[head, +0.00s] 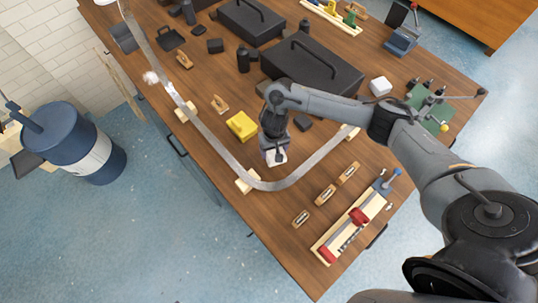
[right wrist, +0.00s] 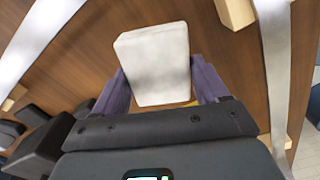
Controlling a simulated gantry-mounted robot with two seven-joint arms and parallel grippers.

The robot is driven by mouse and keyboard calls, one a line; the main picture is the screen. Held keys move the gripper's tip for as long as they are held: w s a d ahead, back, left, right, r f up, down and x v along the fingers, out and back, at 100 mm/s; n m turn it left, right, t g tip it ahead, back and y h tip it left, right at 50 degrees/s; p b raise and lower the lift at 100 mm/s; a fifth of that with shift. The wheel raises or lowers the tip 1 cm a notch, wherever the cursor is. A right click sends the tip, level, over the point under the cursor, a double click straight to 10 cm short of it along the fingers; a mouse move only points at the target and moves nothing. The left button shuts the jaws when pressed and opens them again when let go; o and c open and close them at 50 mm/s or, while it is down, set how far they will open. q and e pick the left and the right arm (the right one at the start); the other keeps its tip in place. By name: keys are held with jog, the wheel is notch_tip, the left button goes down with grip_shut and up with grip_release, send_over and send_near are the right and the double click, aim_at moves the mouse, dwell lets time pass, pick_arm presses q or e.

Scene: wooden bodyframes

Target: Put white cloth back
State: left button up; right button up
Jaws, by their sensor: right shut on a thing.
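The white cloth (head: 276,159) looks like a folded, block-shaped pad. My right gripper (head: 272,148) points down over the middle of the wooden table and is shut on it. In the right wrist view the cloth (right wrist: 153,62) sits between the two purple-grey fingers of the gripper (right wrist: 160,82). The cloth is inside the bend of a long metal strip (head: 225,152); I cannot tell its exact height above the table (head: 215,65). My left gripper is not in view.
A yellow block (head: 241,125) lies left of the gripper. Black toolboxes (head: 312,68) stand behind it. A white block (head: 381,86) sits further right. Wooden planes (head: 325,195) and a tray with a red tool (head: 350,225) lie near the front edge. A blue drum (head: 80,140) stands left.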

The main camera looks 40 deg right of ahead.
aim_at(269, 153)
jog(key=shift+w+a+f+b, duration=0.35)
jog(key=shift+w+f, duration=0.25)
jog(key=shift+w, duration=0.3)
jog(key=shift+f+b, duration=0.4)
jog(key=shift+f, duration=1.55)
jog(key=shift+f, duration=0.15)
jog(key=o, duration=1.3)
